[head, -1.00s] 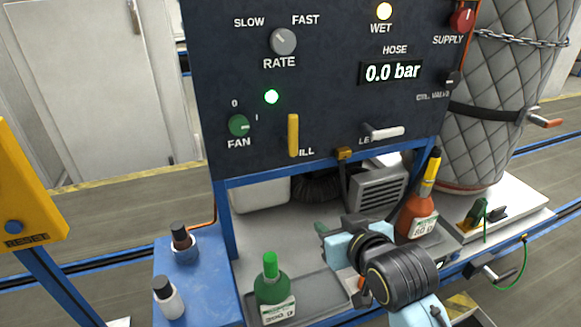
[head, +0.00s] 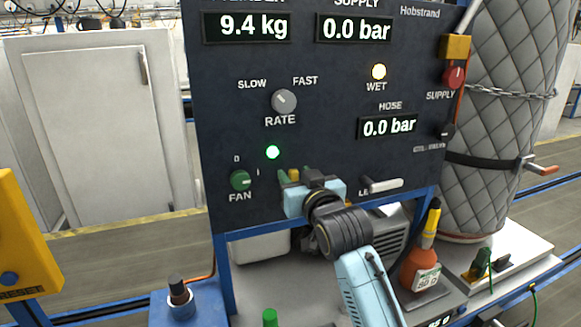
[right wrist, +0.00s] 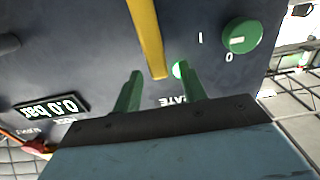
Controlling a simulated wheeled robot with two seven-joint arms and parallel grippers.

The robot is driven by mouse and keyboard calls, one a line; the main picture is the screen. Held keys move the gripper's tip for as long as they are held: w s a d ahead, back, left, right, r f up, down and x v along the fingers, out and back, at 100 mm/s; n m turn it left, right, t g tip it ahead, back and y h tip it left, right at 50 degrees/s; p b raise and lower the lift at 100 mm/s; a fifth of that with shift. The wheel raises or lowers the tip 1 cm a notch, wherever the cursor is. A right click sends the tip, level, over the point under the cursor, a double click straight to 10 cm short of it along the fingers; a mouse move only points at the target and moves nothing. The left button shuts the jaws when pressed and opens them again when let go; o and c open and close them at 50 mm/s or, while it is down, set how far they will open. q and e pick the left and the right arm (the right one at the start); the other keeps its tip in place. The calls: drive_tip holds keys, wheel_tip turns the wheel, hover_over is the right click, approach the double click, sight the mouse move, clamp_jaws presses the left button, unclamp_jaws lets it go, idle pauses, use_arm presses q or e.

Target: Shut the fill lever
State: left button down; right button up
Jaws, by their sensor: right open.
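The fill lever is a yellow bar on the dark panel. In the head view only a small yellow piece of it (head: 294,174) shows above my right gripper (head: 296,178); the rest and its label are hidden behind the gripper. In the right wrist view the lever (right wrist: 147,38) comes down from the top. Its free end lies between the two green fingertips of my right gripper (right wrist: 158,76), which is open. A gap shows on both sides of the bar; I cannot tell the depth. My left gripper is not in view.
The green fan knob (head: 240,181) is left of the gripper, the rate knob (head: 284,101) above, and a white lever (head: 385,185) to the right. An orange bottle (head: 420,262) stands below right. Displays read 9.4 kg and 0.0 bar.

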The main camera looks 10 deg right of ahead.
drive_tip(key=shift+w+a, duration=0.15)
drive_tip(key=shift+w, duration=0.9)
drive_tip(key=shift+w+a, duration=0.15)
drive_tip(key=shift+w, duration=0.85)
clamp_jaws()
